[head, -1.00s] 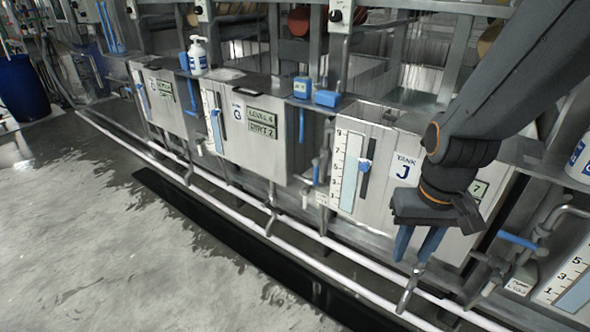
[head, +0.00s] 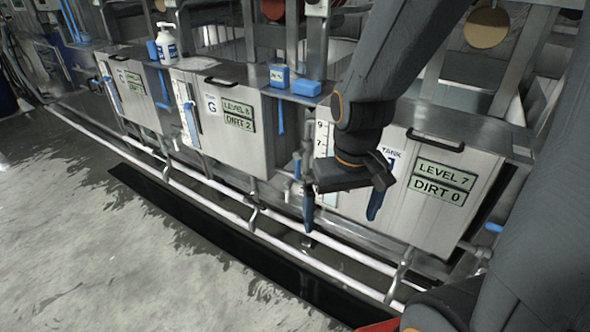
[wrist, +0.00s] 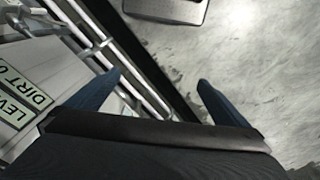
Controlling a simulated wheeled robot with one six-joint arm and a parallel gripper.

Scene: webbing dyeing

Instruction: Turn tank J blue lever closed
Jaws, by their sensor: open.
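Tank J (head: 435,225) is a grey metal tank with a green LEVEL 7 / DIRT 0 display; my arm partly covers its label. The display also shows in the wrist view (wrist: 15,115). A small blue lever (head: 494,227) shows just past its right side, mostly hidden by my arm. Another blue handle (head: 297,168) stands on the pipework left of tank J. I cannot tell which is tank J's lever or how either is turned. My gripper (head: 341,222) is open and empty, pointing down in front of tank J's lower left, with its blue fingers wide apart (wrist: 160,80).
White pipes (head: 262,235) run low along the tank fronts, beside a dark floor channel (head: 225,245). Tank G (head: 222,120) stands left, with a blue lever (head: 280,118) near its right edge. Blue boxes (head: 306,88) sit on the ledge. The grey floor at left is clear.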

